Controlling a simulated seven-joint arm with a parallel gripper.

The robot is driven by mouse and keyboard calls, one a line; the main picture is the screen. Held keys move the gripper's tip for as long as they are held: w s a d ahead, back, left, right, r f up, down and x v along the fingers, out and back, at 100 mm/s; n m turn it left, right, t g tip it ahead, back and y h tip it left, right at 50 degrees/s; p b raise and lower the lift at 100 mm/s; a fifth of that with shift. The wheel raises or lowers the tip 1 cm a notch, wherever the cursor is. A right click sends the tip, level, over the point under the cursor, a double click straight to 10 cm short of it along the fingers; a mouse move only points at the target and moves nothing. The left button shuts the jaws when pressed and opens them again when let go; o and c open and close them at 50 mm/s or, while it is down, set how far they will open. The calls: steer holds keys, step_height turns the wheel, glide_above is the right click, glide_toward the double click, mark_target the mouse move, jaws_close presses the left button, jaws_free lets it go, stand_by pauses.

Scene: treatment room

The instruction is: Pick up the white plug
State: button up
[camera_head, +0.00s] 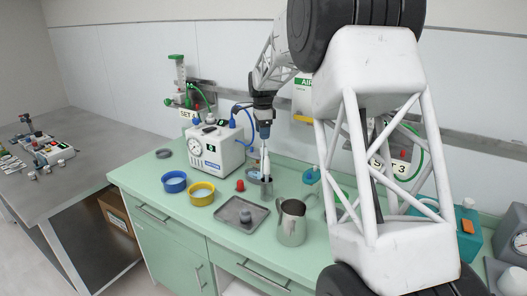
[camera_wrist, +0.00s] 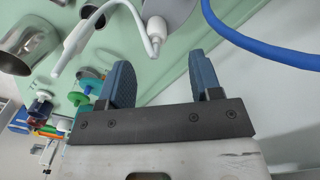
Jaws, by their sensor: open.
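A slim white piece, which may be the white plug (camera_head: 265,161), stands upright below my gripper (camera_head: 264,126), above a small metal cup (camera_head: 266,188) on the green counter. In the wrist view, a thin curved white piece with thicker ends, likely the same plug (camera_wrist: 157,25), lies beyond the fingers. My gripper (camera_wrist: 163,78) shows two blue-grey fingers spread apart with nothing between them. The thickened end is ahead of the gap, apart from both fingers. Whether this piece is one part or several I cannot tell.
A metal jug (camera_head: 291,222) stands right of the cup, and a metal tray (camera_head: 230,214) with a grey knob lies in front. Blue (camera_head: 174,182) and yellow (camera_head: 201,194) bowls and a white gauge unit (camera_head: 213,150) are to the left. A blue hose (camera_wrist: 255,45) passes beside the right finger.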

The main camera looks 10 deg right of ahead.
mark_target(263, 147)
steer(key=shift+f, duration=1.25)
steer(key=shift+s+d+f, duration=0.1)
steer(key=shift+s+f, duration=0.05)
steer(key=shift+f, duration=1.2)
steer(key=shift+s+d+f, duration=0.1)
steer(key=shift+s+f, duration=0.05)
steer(key=shift+f, duration=1.15)
steer(key=shift+a, duration=0.1)
steer(key=c, duration=1)
steer(key=shift+r, duration=0.1)
steer(key=shift+r, duration=4.95)
